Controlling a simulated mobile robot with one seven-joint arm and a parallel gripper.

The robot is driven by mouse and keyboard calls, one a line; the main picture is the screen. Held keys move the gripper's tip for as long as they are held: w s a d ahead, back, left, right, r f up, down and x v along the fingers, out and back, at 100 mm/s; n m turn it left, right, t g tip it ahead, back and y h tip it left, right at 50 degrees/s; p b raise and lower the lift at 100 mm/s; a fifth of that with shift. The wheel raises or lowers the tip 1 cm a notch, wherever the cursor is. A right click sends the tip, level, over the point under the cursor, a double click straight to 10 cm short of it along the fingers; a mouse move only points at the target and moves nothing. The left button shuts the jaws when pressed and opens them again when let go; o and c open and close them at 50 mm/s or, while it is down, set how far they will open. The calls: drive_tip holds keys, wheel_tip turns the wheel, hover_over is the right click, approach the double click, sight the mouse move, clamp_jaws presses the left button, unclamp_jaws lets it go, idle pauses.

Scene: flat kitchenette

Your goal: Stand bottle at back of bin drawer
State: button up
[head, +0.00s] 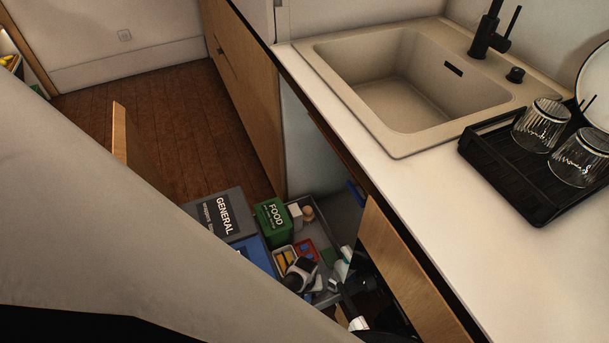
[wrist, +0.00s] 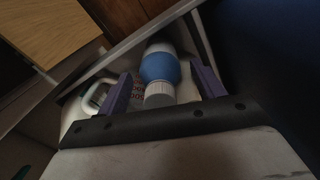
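In the wrist view a white bottle (wrist: 160,68) with a blue band and a grey ribbed cap lies between the two purple fingers of my gripper (wrist: 162,80). The cap points toward my palm. A gap shows on each side of the bottle, so the fingers look open around it and not pressed on it. In the head view the pulled-out bin drawer holds a grey GENERAL bin (head: 220,214), a blue bin (head: 258,254) and a green FOOD bin (head: 272,221). A grey tray (head: 322,238) sits at its back.
A white jug with a handle (wrist: 95,100) is beside the left finger in the wrist view. Several small items crowd the tray. The counter (head: 440,225) edge and a wooden cabinet front (head: 405,265) border the drawer on the right. Wooden floor (head: 160,120) lies clear beyond.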

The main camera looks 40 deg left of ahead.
wheel_tip(320, 180, up, 11)
drive_tip(key=p, duration=0.3)
drive_tip(key=shift+r, duration=0.65)
